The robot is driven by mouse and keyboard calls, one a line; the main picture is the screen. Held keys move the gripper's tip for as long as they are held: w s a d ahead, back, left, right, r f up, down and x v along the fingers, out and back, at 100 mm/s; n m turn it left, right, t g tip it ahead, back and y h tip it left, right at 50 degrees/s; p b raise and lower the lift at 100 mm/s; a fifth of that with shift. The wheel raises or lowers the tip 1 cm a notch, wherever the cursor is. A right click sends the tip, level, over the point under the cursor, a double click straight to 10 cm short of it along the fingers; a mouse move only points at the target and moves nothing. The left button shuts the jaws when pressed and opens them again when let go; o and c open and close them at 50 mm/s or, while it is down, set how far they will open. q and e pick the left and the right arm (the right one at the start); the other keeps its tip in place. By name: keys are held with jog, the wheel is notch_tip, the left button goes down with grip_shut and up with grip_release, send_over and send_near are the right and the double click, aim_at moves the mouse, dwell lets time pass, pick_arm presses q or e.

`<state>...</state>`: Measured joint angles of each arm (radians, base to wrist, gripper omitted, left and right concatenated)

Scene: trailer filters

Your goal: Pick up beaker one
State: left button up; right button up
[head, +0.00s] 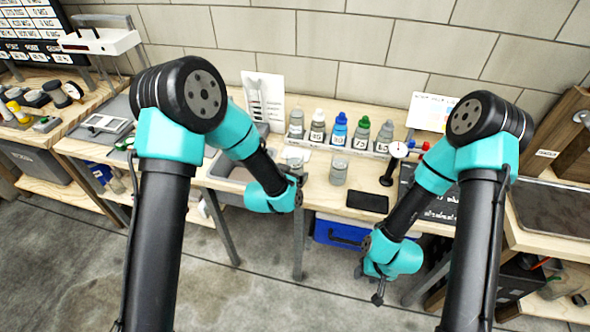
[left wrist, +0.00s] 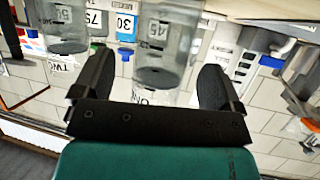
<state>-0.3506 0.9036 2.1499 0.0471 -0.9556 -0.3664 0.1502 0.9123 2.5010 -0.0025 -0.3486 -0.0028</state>
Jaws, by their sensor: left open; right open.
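Beaker one is a clear glass beaker (left wrist: 163,50) in the left wrist view, with a label partly reading "ON" by it. It stands between the spread fingers of my left gripper (head: 297,172), with a gap on each side. In the head view my left gripper largely hides it. A second clear beaker (left wrist: 62,25), beside a label "TWO", is at the left of the wrist view; in the head view it (head: 339,172) stands right of my left gripper. My right gripper (head: 378,295) hangs low in front of the bench, open and empty.
A rack (head: 330,149) with several labelled bottles stands behind the beakers. A black pad (head: 367,202) lies at the bench's front edge, with a dial gauge (head: 398,150) on a stand behind it. A grey sink (head: 228,172) is left of my left gripper.

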aim_at(291, 165)
pick_arm(q)
jog(key=shift+x, duration=1.55)
jog(key=shift+a+f, duration=0.1)
jog(key=shift+a, duration=0.05)
jog(key=c, duration=1.2)
jog(key=shift+r, duration=0.35)
jog(key=shift+r, duration=1.45)
jog(key=shift+s+r, duration=0.25)
jog(key=shift+s, duration=2.4)
jog(key=shift+s+r, duration=0.25)
jog(key=shift+s, duration=2.4)
jog(key=shift+s+r, duration=0.25)
jog(key=shift+s, duration=2.4)
